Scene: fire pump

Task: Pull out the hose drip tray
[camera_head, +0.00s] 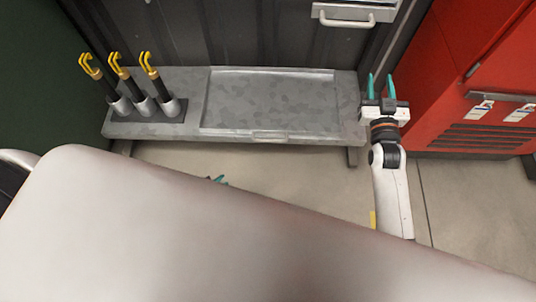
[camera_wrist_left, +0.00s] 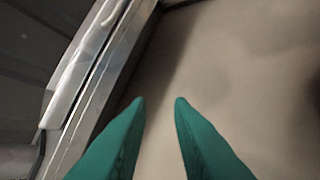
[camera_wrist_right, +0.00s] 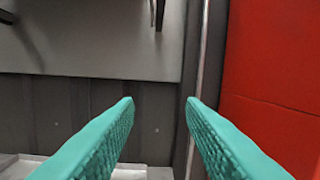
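The hose drip tray (camera_head: 268,100) is a flat, mottled grey metal tray set in a low metal bench (camera_head: 345,120), with a raised lip along its front edge. My left gripper (camera_head: 217,180) shows only as a teal tip in front of the bench, below the tray's front edge; my arm hides the rest. In the left wrist view its two fingers (camera_wrist_left: 160,102) are apart with nothing between them, and the metal front edge of the bench runs along their left. My right gripper (camera_head: 380,84) is open and empty at the bench's right end, pointing at the back wall. Its parted fingers (camera_wrist_right: 160,102) fill the right wrist view.
Several black nozzles with yellow tips (camera_head: 120,66) stand in holders at the bench's left. A drawer with a pale handle (camera_head: 345,20) is above at the back. A red cabinet (camera_head: 450,75) stands close to my right gripper. The floor (camera_head: 300,170) before the bench is clear.

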